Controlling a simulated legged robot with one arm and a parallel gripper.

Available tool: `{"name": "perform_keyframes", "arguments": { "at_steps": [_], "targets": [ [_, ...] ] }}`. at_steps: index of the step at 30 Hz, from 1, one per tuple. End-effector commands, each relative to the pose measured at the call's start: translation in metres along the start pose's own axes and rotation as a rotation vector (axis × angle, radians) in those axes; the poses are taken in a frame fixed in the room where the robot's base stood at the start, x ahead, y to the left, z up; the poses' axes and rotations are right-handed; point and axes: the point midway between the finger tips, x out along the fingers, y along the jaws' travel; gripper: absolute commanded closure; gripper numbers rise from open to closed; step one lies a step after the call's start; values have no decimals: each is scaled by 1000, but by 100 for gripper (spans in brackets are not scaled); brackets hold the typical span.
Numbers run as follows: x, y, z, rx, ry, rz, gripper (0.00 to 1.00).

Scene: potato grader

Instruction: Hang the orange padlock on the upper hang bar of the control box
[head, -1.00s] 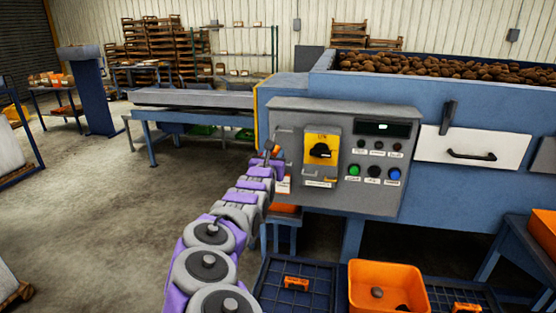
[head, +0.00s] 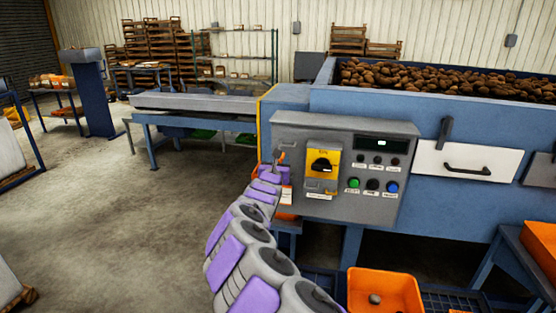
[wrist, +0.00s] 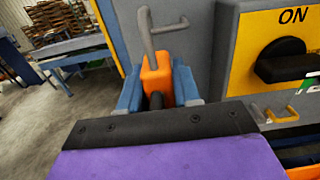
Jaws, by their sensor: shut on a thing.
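The orange padlock (wrist: 157,79) is upright between the blue fingers of my gripper (wrist: 158,88), which is shut on it. In the head view, the padlock (head: 281,156) shows small at the left edge of the grey control box (head: 300,130), with my gripper (head: 279,160) there. A bent grey rod (wrist: 149,35) rises above the padlock in the wrist view. I cannot tell where shackle and hang bar divide, or whether they touch. The yellow switch plate (wrist: 250,40) with its black knob (wrist: 282,62) is to the right.
Buttons (head: 373,185) and a display (head: 380,142) are on the box's right half. An orange crate (head: 408,275) with an object inside stands below. A white drawer front (head: 430,165) is at right. The floor (head: 130,220) at left is clear.

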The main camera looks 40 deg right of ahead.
Motion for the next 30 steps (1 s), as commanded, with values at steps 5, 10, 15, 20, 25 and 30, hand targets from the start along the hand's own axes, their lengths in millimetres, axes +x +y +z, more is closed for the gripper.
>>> {"name": "perform_keyframes", "arguments": {
  "at_steps": [5,10,15,20,25,30],
  "targets": [
    [14,-4,0,3,5,-3,95],
    [21,0,2,2,2,-1,95],
    [28,4,4,-1,-2,-1,95],
    [41,2,2,1,-1,-1,95],
    [50,-2,-6,-1,-2,-3,95],
    [49,-2,-13,-1,-2,-4,95]
  ]
}}
